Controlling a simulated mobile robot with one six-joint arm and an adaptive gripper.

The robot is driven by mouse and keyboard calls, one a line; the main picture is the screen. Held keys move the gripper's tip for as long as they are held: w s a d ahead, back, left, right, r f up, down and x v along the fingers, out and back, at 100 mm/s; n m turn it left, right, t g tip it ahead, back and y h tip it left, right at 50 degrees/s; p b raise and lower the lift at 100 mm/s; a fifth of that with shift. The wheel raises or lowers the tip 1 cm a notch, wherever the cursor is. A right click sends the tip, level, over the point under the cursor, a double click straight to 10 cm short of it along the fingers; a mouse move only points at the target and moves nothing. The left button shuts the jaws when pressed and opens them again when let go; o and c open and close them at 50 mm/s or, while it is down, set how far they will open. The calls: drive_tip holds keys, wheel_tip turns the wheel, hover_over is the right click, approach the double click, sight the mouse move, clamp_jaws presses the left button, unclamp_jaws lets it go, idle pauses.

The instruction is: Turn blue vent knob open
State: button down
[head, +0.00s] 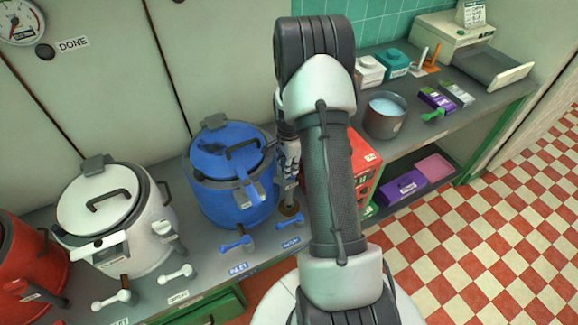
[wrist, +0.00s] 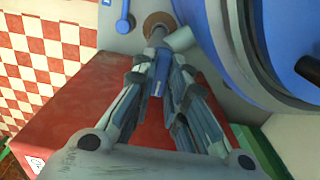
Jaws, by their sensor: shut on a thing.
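The blue kettle (head: 222,195) stands on the grey counter, its lid down and a blue latch on its front. It also fills the right of the wrist view (wrist: 215,45). My gripper (head: 291,192) points down just right of the kettle, above a round brown fitting (head: 291,211). In the wrist view my gripper (wrist: 158,70) is closed around a small blue piece (wrist: 158,86), seemingly the vent knob, by a metal pipe rising from the brown fitting (wrist: 159,24). The fingers hide most of the knob, so its turn angle cannot be told.
A white kettle (head: 145,235) and a red kettle (head: 28,260) stand left. A red box (head: 366,172) is right behind my arm. A grey pot (head: 385,118) stands further right.

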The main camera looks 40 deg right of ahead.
drive_tip(key=shift+n, duration=0.3)
drive_tip(key=n+p, duration=0.1)
drive_tip(key=n, duration=0.2)
drive_tip(key=shift+n, duration=0.3)
drive_tip(key=n, duration=0.4)
drive_tip(key=shift+n, duration=0.3)
drive_tip(key=n+p, duration=0.1)
drive_tip(key=n, duration=0.3)
drive_tip(key=shift+n, duration=2.5)
drive_tip(key=c, duration=1.6)
unclamp_jaws()
